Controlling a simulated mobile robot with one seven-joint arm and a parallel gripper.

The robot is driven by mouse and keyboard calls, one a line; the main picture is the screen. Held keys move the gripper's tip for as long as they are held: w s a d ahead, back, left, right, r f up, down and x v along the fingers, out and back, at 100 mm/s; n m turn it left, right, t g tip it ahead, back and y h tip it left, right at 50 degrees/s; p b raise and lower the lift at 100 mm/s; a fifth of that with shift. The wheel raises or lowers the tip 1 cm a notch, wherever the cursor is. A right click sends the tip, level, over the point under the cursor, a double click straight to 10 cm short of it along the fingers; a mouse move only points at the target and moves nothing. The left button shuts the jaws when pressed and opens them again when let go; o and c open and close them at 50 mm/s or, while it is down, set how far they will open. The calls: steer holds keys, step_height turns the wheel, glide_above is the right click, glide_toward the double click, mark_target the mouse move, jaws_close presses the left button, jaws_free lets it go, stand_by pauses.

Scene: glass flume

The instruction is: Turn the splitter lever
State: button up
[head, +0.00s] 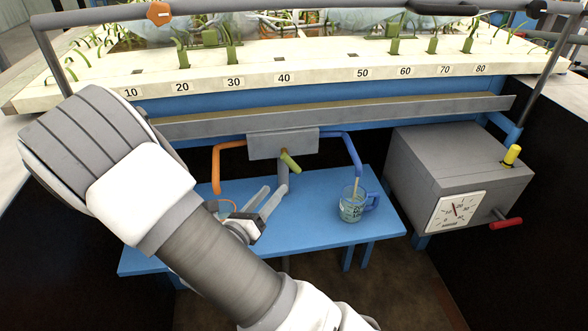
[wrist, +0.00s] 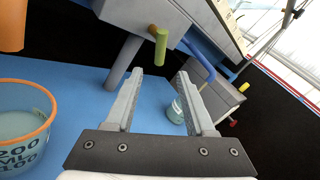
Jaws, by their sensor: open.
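The splitter lever is a short yellow-green handle (head: 290,161) that sticks out below the front of the grey splitter box (head: 265,146). In the wrist view the lever (wrist: 161,47) hangs just beyond and above the gap between my fingertips. My gripper (head: 277,189) is open and empty, over the blue bench and below the lever; its two fingers (wrist: 160,75) are apart from the lever. An orange pipe (head: 217,170) leaves the box on the left and a blue pipe (head: 354,150) on the right.
A blue-handled jug (head: 352,210) stands under the blue pipe on the blue bench (head: 310,235), with a thin stream above it. An orange-rimmed jug (wrist: 25,120) stands left, partly hidden by my arm in the head view. A grey box with a dial (head: 440,165) stands right.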

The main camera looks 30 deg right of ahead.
mark_target(292, 169)
steer(key=b+x, duration=0.2)
steer(key=x, duration=0.9)
steer(key=shift+w+d, duration=0.15)
steer(key=shift+d, duration=0.05)
jaws_close()
